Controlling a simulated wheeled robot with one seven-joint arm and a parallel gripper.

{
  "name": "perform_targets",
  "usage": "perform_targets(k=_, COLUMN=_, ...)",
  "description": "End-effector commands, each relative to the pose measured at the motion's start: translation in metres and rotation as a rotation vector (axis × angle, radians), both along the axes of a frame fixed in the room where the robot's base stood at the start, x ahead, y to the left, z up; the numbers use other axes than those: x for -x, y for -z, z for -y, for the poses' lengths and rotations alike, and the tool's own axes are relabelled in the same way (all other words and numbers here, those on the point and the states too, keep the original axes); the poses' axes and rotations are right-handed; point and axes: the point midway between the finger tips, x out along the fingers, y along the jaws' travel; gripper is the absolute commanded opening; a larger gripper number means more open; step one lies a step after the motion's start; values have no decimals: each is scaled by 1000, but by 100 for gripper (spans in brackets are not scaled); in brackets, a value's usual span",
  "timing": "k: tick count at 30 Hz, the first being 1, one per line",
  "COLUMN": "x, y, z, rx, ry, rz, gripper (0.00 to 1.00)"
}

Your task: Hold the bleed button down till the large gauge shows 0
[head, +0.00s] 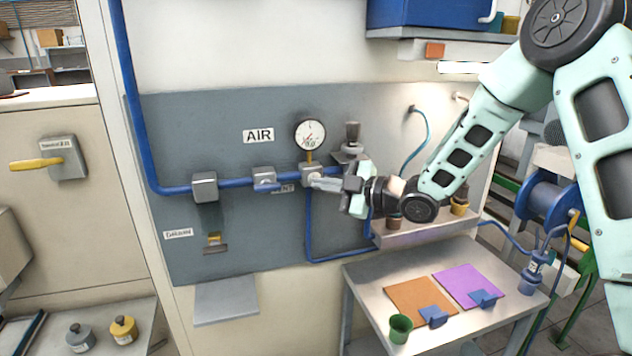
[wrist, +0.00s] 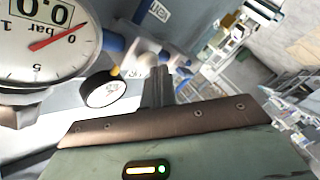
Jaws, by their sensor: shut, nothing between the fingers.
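In the wrist view the large gauge (wrist: 45,50) is close and tilted. Its digital display reads 0.0 and its red needle points at or very near the 0 mark. My gripper (head: 316,183) is shut and empty, with its fingertips at the fitting (head: 311,171) below the gauge. In the wrist view the fingers of my gripper (wrist: 158,88) point at the pipe fittings. I cannot make out the bleed button or tell whether the fingertips touch it.
A smaller round dial (wrist: 102,92) shows near the fingers. Valve blocks (head: 204,187) sit along the pipe to the left, under an AIR label (head: 258,136). A side table (head: 449,320) with coloured sheets and a green cup (head: 400,329) stands below right.

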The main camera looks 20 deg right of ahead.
Motion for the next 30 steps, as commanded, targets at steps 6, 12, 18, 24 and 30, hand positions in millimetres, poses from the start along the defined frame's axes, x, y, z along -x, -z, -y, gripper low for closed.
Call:
perform_targets(k=6, x=0, y=0, z=0, rx=0, ry=1, rz=0, gripper=0)
perform_targets(k=12, x=0, y=0, z=0, rx=0, ry=1, rz=0, gripper=0)
perform_targets(k=18, x=0, y=0, z=0, rx=0, ry=1, rz=0, gripper=0)
perform_targets(k=24, x=3, y=1, z=0, rx=1, ry=1, rz=0, gripper=0)
perform_targets(k=30, x=13, y=1, z=0, rx=1, ry=1, rz=0, gripper=0)
